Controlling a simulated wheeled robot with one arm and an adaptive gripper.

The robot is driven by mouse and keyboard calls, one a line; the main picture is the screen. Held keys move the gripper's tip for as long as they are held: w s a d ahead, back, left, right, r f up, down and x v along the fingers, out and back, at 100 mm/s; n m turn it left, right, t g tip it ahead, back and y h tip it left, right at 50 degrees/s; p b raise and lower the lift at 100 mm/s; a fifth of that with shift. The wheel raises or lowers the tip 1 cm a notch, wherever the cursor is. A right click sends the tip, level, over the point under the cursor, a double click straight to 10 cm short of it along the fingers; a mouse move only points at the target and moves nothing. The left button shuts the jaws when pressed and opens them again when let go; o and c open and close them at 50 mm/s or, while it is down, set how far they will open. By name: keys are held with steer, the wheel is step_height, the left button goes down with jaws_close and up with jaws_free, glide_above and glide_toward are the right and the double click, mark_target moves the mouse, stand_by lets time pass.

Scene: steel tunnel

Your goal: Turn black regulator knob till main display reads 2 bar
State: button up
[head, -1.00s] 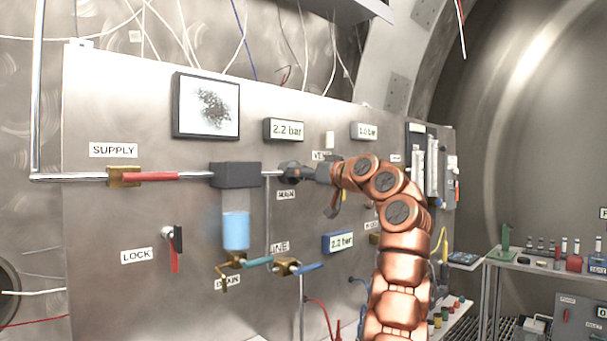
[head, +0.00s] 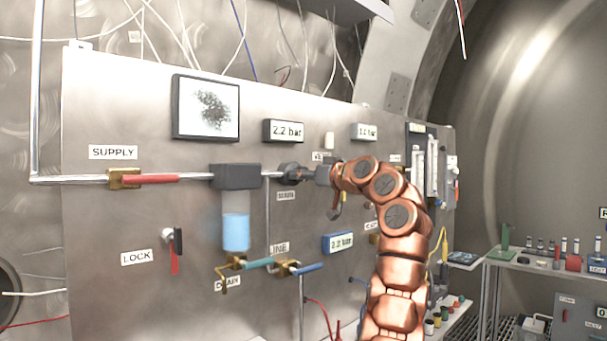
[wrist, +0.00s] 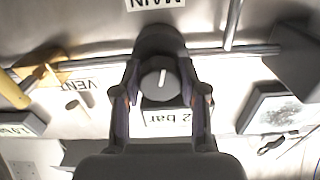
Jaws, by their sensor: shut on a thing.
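The black regulator knob (wrist: 160,80) sits between my gripper's fingers in the wrist view, with a white mark on its face pointing along the picture's vertical. My gripper (wrist: 160,101) is shut on it, one finger on each side. In the head view my gripper (head: 308,174) reaches the regulator (head: 289,173) on the panel from the right. The main display (head: 284,131) above the MAIN regulator reads 2.2 bar. In the wrist view a display (wrist: 172,117) is upside down and partly hidden behind the knob and fingers.
Below, a blue-framed display (head: 338,243) also reads about 2.2 bar. A small display (head: 364,132) to the upper right is too blurred to read surely. The SUPPLY valve's red handle (head: 150,180) lies along its pipe. A yellow handle (wrist: 14,90) is left of my gripper in the wrist view.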

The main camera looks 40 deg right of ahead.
steer(key=shift+r+n+p, duration=0.25)
steer(key=shift+n+p, duration=0.25)
steer(key=shift+n, duration=0.3)
steer(key=shift+f+n, duration=0.2)
steer(key=shift+n, duration=0.5)
steer(key=o, duration=1.1)
steer(key=shift+o, duration=0.2)
steer(key=shift+s, duration=0.1)
steer(key=s, duration=1.1)
steer(key=shift+s, duration=0.4)
steer(key=shift+a, duration=0.1)
